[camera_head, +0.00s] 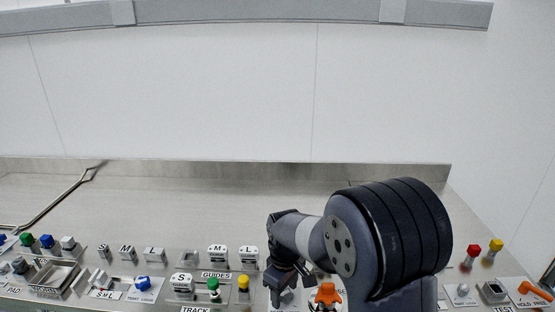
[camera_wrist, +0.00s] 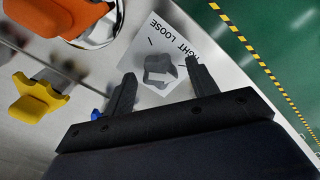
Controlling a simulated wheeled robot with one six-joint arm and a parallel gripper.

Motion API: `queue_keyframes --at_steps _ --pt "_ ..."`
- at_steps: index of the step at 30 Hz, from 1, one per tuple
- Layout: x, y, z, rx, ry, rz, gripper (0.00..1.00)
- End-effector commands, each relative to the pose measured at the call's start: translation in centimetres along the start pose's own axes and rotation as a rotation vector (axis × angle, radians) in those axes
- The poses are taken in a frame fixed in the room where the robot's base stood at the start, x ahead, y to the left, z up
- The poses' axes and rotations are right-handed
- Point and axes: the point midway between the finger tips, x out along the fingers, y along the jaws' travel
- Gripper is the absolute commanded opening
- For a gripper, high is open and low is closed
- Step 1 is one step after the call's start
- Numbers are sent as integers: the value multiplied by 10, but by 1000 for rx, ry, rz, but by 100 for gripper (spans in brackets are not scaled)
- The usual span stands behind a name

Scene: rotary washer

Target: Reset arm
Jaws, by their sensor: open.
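My arm rises at the lower right of the head view, and my gripper (camera_head: 283,297) points down over the front of the metal panel (camera_head: 200,205). In the wrist view my gripper (camera_wrist: 162,80) is open, its two dark fingers apart. A grey knob (camera_wrist: 160,70) on a white plate marked "TIGHT LOOSE" shows between and beyond the fingertips. I cannot tell from this view whether the fingers touch it. An orange knob (camera_head: 327,293) stands just right of my gripper in the head view; it also shows at the upper left of the wrist view (camera_wrist: 62,14).
A yellow knob (camera_wrist: 38,97) stands at the left of the wrist view. Several blocks and knobs line the panel, including a green knob (camera_head: 213,285) and a red knob (camera_head: 473,250). A green floor (camera_wrist: 275,40) with yellow-black tape lies beyond the edge.

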Motion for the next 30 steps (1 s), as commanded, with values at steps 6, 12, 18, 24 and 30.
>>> queue_keyframes --at_steps 6,12,18,24,30 --pt "0 0 0 -177 0 0 55" --pt "0 -1 0 -341 0 0 55" --pt "0 -1 0 -505 0 0 55" --pt "0 -1 0 -669 0 0 55" --pt "0 -1 1 -833 0 0 55"
